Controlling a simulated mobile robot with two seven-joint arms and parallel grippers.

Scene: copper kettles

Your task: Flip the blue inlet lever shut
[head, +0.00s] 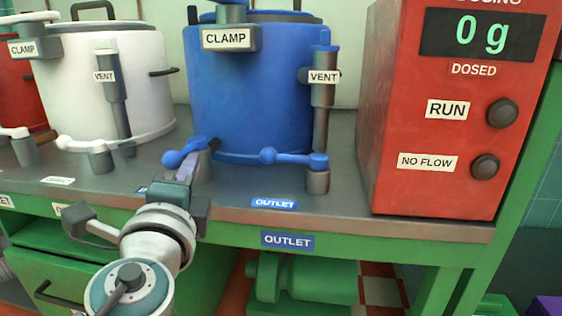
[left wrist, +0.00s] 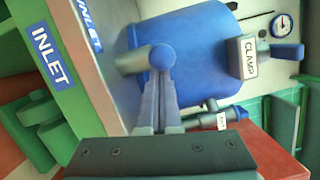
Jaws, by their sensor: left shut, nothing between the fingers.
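The blue kettle (head: 247,95) stands on the grey bench top. Its blue inlet lever (head: 173,158) sits low at its left front, on a grey valve post, with its ball end pointing left. My left gripper (head: 184,172) is shut and empty, with its fingertips close by the lever. In the left wrist view the shut fingers (left wrist: 160,90) reach up to the lever's blue ball (left wrist: 162,56), beside the grey valve post (left wrist: 131,62). I cannot tell whether they touch. The gripper partly hides the lever's post in the head view. My right gripper is not in view.
The blue outlet lever (head: 290,158) lies to the right on the same kettle. A white kettle (head: 105,90) stands left, and a red dosing box (head: 430,130) reading 0 g stands right. Bench space (head: 240,185) before the blue kettle is clear.

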